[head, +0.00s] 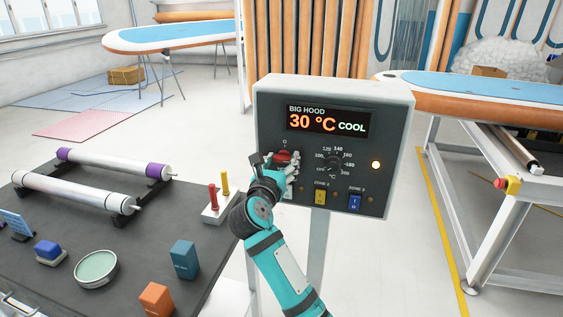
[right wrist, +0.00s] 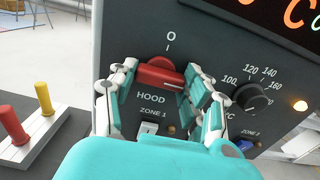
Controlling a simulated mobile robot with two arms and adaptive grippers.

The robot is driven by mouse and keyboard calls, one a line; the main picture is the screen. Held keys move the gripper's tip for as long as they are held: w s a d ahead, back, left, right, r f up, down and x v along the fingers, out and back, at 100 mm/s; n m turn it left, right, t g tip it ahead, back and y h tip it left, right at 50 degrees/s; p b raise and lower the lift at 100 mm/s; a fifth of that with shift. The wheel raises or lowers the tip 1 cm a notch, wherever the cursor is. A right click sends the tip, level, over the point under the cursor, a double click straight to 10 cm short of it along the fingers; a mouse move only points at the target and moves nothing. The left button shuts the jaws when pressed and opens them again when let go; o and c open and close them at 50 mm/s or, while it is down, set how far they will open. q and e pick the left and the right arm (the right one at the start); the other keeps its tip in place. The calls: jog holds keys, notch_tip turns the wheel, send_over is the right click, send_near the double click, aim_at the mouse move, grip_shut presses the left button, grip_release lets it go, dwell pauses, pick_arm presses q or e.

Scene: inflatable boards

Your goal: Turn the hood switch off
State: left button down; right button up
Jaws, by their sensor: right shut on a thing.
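The control box (head: 385,110) stands on a post and its display reads BIG HOOD, 30 °C, COOL. The red hood switch (right wrist: 160,72) is a rotary knob on its left side, above the word HOOD, with an O mark above it; it also shows partly in the head view (head: 284,154). The knob's bar lies roughly crosswise, tilted a little, not pointing up at the O. My right gripper (right wrist: 163,88) is shut on the switch, with fingers on both sides of the bar. My left gripper is not in view.
A temperature dial (head: 333,161), a lit orange lamp (head: 376,165), a yellow zone switch (head: 320,197) and a blue one (head: 355,203) sit near the hand. A dark table (head: 140,240) with rollers and small blocks is at left; a board bench (head: 480,95) is at right.

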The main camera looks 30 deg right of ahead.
jog(key=shift+r+n+p, duration=0.2)
jog(key=shift+n+p, duration=0.3)
jog(key=shift+p, duration=0.35)
jog(key=n+p, duration=1.3)
jog(key=p, duration=0.4)
jog(key=shift+r+n, duration=0.15)
jog(key=shift+n, duration=0.25)
jog(key=shift+f+n+p, duration=0.2)
jog(key=shift+n+p, duration=1.4)
jog(key=shift+p, duration=0.05)
jog(key=o, duration=1.2)
jog(key=shift+f, duration=0.1)
jog(key=shift+c, duration=0.2)
